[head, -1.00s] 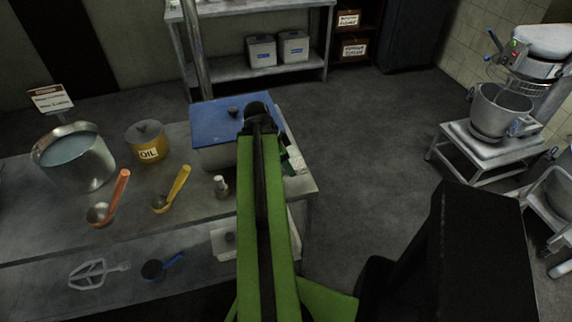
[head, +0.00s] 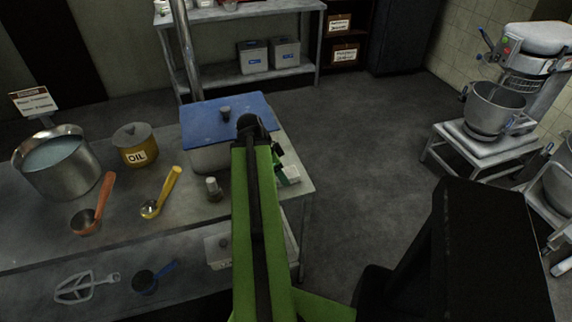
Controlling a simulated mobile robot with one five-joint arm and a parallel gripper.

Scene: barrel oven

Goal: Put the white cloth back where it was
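A small whitish thing (head: 289,175) shows just right of my green arm, at the right end of the steel table (head: 215,225), beside the blue-lidded bin (head: 205,122). It may be the white cloth, but it is too small and too covered to be sure. My raised arm crosses the middle of the view and hides what lies behind it. A dark and green part of my arm's far end shows beside the whitish thing. The fingertips are hidden, so I cannot see whether they are open or touch anything.
A mixer (head: 500,100) stands at right. The floor between is clear.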

